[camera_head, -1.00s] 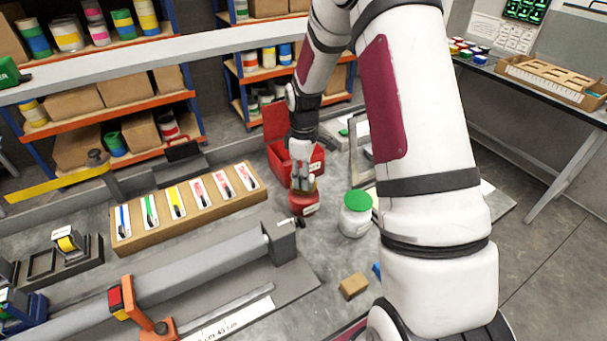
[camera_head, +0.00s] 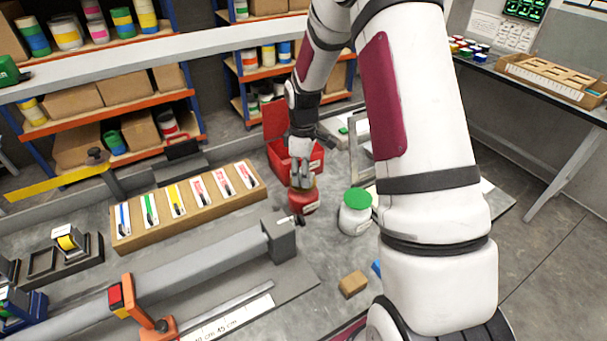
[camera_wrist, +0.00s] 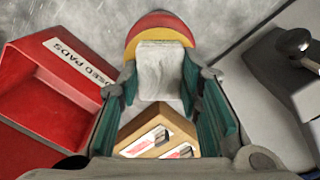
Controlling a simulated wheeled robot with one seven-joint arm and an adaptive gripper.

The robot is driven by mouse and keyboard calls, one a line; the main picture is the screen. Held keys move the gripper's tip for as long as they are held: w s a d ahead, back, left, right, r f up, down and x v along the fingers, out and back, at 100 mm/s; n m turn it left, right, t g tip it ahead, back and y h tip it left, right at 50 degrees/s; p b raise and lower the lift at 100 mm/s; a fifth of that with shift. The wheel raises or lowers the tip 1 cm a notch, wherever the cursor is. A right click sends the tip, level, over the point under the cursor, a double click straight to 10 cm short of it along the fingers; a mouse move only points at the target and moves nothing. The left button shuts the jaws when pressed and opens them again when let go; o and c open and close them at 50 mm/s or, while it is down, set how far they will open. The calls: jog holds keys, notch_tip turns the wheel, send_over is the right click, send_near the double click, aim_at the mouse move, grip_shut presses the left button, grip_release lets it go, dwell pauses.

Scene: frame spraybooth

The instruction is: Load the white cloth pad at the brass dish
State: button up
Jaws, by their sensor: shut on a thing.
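The white cloth pad (camera_wrist: 161,72) stands between my gripper's teal-lined fingers in the wrist view. My gripper (camera_wrist: 160,98) is shut on it. Just beyond the pad is the round brass dish (camera_wrist: 160,22), yellow with a red rim, partly hidden by the pad. In the head view my gripper (camera_head: 302,184) is right over the red can (camera_head: 304,204) that carries the dish. The dish's top and the pad are mostly hidden there by the fingers. I cannot tell whether the pad touches the dish.
An open red bin (camera_wrist: 52,95) marked "USED PADS" is close on the left in the wrist view. A white jar with a green lid (camera_head: 356,212) stands right of the can. A wooden card rack (camera_head: 187,208) and a grey beam end (camera_head: 279,240) lie to the left.

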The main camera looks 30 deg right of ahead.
jog(key=shift+r+p, duration=0.65)
jog(key=shift+r, duration=2.6)
jog(key=w+a+f+m+b, duration=0.1)
jog(key=w+a+f+m, duration=0.1)
jog(key=a, duration=0.4)
jog(key=w+a+f+m+b, duration=0.1)
jog(key=w+a+f+m, duration=0.2)
jog(key=a+m, duration=0.4)
jog(key=shift+w+a+f, duration=0.15)
jog(key=shift+w+f, duration=0.2)
jog(key=shift+w, duration=0.2)
